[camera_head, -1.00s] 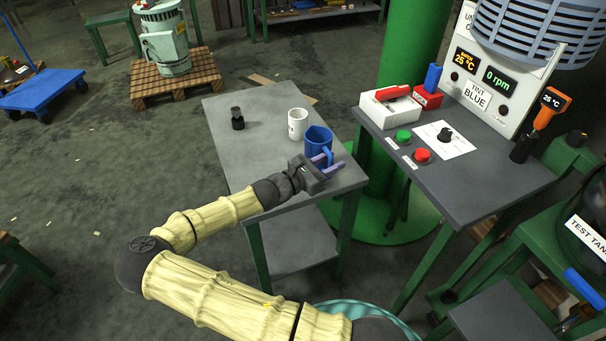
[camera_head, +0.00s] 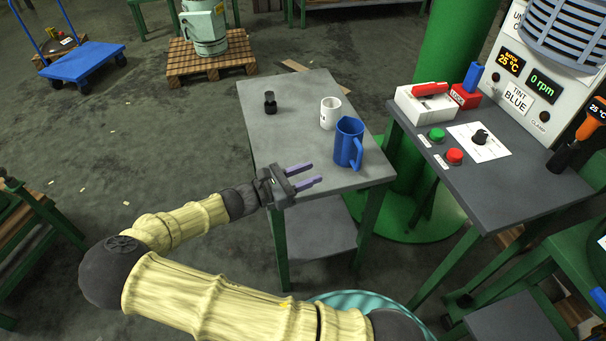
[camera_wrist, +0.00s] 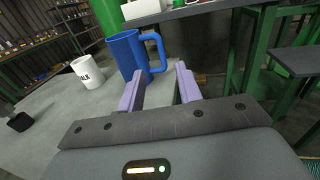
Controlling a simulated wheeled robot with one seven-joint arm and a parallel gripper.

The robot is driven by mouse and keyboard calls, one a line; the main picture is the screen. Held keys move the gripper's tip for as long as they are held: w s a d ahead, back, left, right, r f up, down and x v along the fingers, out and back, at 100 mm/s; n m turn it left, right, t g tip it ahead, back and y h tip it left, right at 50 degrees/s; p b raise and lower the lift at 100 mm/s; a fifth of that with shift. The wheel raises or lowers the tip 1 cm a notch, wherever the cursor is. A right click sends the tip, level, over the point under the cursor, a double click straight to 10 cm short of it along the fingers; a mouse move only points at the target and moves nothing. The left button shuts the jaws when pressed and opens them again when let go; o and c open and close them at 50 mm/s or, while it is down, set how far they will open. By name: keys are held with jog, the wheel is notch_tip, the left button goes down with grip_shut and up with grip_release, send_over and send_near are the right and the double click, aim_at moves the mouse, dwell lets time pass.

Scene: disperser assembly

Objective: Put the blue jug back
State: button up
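The blue jug (camera_head: 347,142) stands upright on the small grey table (camera_head: 290,112), near its right edge, with its handle toward the front right. It also shows in the wrist view (camera_wrist: 127,53), beyond the fingers. My gripper (camera_head: 310,176) is at the table's front part, left of and in front of the jug. Its two purple fingers, also seen in the wrist view (camera_wrist: 158,88), are apart with nothing between them. The gripper does not touch the jug.
A white mug (camera_head: 329,114) stands just behind the jug, and a small black object (camera_head: 270,102) is farther left. A control bench (camera_head: 495,165) with red and green buttons stands to the right.

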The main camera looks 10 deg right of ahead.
jog(key=shift+s+a, duration=0.1)
jog(key=shift+a, duration=0.45)
jog(key=s+d+f+m+g+y, duration=0.5)
jog(key=s+f+m+g+y, duration=0.2)
jog(key=s+m+y, duration=0.3)
jog(key=s+a+r+m+t+y, duration=0.1)
jog(key=s+r+m+t+y, duration=0.1)
jog(key=r+m, duration=0.3)
jog(key=s+a+r+m+t+y, duration=0.2)
jog(key=r+m+t+y, duration=0.1)
jog(key=r+m+y, duration=0.2)
jog(key=shift+a+r+m+t+y, duration=0.15)
jog(key=shift+r+m+t+y, duration=0.15)
jog(key=shift+r, duration=0.45)
jog(key=shift+w, duration=0.1)
